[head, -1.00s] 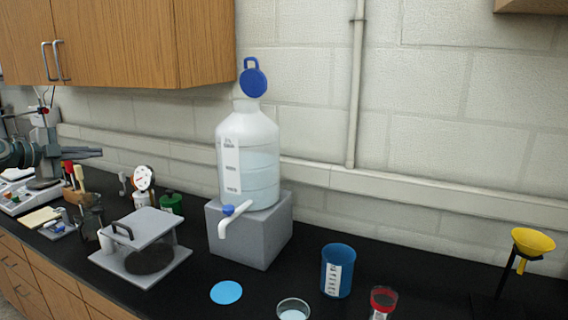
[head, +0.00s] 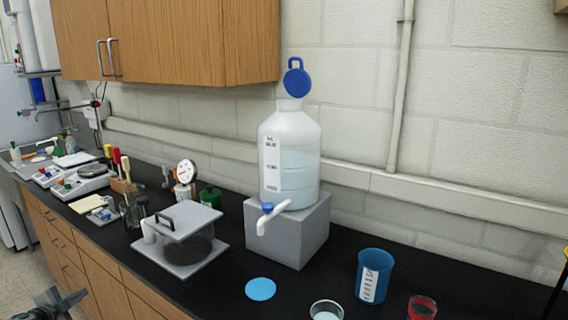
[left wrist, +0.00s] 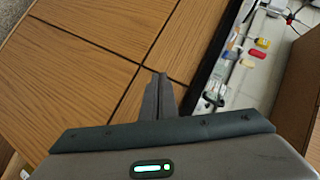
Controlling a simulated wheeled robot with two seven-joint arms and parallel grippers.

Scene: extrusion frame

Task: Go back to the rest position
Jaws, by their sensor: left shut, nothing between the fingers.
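My left gripper (head: 66,302) shows at the bottom left of the head view, below the counter edge and in front of the wooden drawers. In the left wrist view its fingers (left wrist: 158,96) are together with nothing between them, over the drawer fronts (left wrist: 100,55). It is apart from everything on the counter. My right gripper is in neither view.
A wooden cabinet (head: 180,45) hangs above. Floor shows at the lower left.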

